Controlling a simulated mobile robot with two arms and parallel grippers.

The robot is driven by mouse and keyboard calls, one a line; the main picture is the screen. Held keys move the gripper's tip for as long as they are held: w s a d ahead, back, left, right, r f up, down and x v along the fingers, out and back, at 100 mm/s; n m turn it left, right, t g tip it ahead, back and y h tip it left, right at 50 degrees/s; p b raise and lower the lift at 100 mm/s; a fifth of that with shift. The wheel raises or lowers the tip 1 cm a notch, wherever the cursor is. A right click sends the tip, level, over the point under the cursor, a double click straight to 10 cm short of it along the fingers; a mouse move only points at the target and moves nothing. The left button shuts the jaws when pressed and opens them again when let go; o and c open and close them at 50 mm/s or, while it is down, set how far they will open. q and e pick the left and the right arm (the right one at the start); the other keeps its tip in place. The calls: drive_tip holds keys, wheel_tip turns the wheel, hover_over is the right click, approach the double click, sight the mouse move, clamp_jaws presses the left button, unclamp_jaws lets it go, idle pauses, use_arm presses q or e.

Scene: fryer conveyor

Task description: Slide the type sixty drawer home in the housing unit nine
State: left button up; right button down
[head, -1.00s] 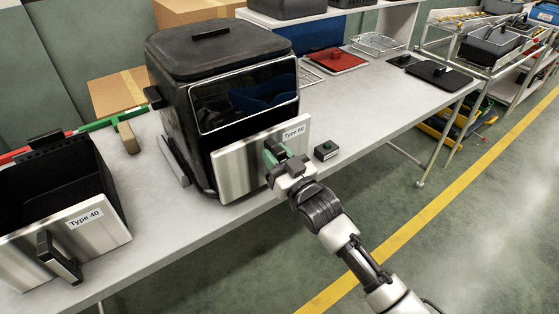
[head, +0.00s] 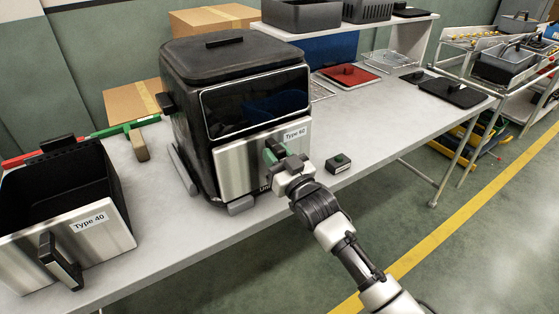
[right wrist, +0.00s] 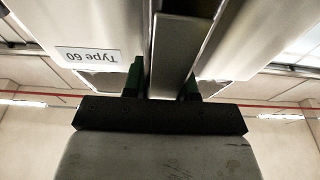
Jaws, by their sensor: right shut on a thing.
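The black housing unit (head: 185,105) stands on the grey table in the head view, with a dark window in its upper front. The Type 60 drawer (head: 235,160) has a brushed-metal front, which sits in the lower front of the housing and looks about flush with it. Its label also shows upside down in the right wrist view (right wrist: 88,56). My right gripper (head: 272,155) is shut on the drawer's handle (right wrist: 172,50), one green finger on each side. The gripper and wrist hide part of the front's right side. My left gripper is in neither view.
A Type 40 drawer (head: 100,235) stands at the table's left front. A red lid (head: 347,74) and wire racks lie farther back. The table's right front is mostly clear.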

drive_tip(key=shift+w+a, duration=0.3)
drive_tip(key=shift+w+a+f, duration=0.15)
drive_tip(key=shift+w, duration=0.05)
drive_tip(key=shift+f, duration=0.1)
drive_tip(key=c, duration=0.8)
unclamp_jaws()
drive_tip(key=o, duration=0.3)
drive_tip(key=shift+s, duration=0.1)
